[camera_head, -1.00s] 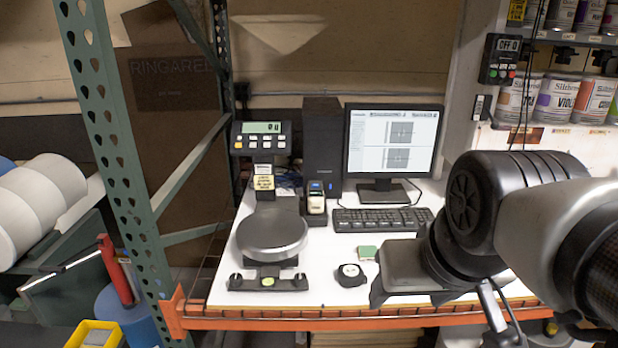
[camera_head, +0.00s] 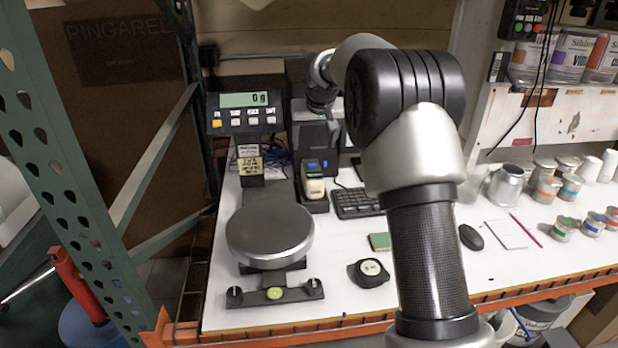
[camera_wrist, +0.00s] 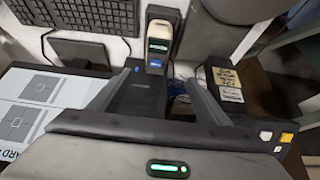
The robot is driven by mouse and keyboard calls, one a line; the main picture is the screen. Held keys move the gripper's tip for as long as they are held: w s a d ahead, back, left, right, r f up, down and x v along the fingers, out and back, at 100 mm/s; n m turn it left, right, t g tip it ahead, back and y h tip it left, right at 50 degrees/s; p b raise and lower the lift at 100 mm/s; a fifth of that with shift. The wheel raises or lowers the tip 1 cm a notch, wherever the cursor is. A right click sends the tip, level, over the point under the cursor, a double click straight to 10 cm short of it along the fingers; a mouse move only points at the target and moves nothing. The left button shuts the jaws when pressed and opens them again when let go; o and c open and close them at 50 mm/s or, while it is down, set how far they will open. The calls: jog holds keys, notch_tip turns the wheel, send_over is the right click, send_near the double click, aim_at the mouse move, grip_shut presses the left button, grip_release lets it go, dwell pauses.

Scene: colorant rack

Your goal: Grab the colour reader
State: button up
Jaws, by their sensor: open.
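The colour reader, seemingly the small cream-and-dark handheld device (camera_head: 313,185), stands in a black dock (camera_head: 313,203) between the scale and the keyboard. In the wrist view the reader (camera_wrist: 158,38) is upright in the picture, beyond my fingertips and roughly centred between them. My gripper (camera_wrist: 160,80) is open and empty, its two dark fingers spread apart, and it does not touch the reader. In the head view my arm reaches over the table towards the monitor and computer tower; the fingers are not clearly visible there.
A scale with a round pan (camera_head: 270,230) and raised display (camera_head: 245,112) stands left of the dock. The keyboard (camera_head: 357,203) is to the right. A round black device (camera_head: 369,273) and a green pad (camera_head: 380,241) lie in front. Cans (camera_head: 507,184) stand right.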

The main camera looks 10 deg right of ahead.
jog(key=p, duration=0.2)
send_near(312, 167)
jog(key=x, duration=0.5)
jog(key=shift+a+f, duration=0.25)
jog(key=shift+a, duration=0.05)
jog(key=shift+d+p+x, duration=0.2)
jog(key=shift+p+x, duration=0.05)
jog(key=shift+x, duration=1.1)
jog(key=shift+d+p+x, duration=0.15)
jog(key=shift+p+x, duration=0.05)
jog(key=shift+x, duration=1.15)
jog(key=c, duration=1.4)
jog(key=shift+r, duration=0.1)
jog(key=shift+c, duration=1.4)
jog(key=shift+r, duration=0.1)
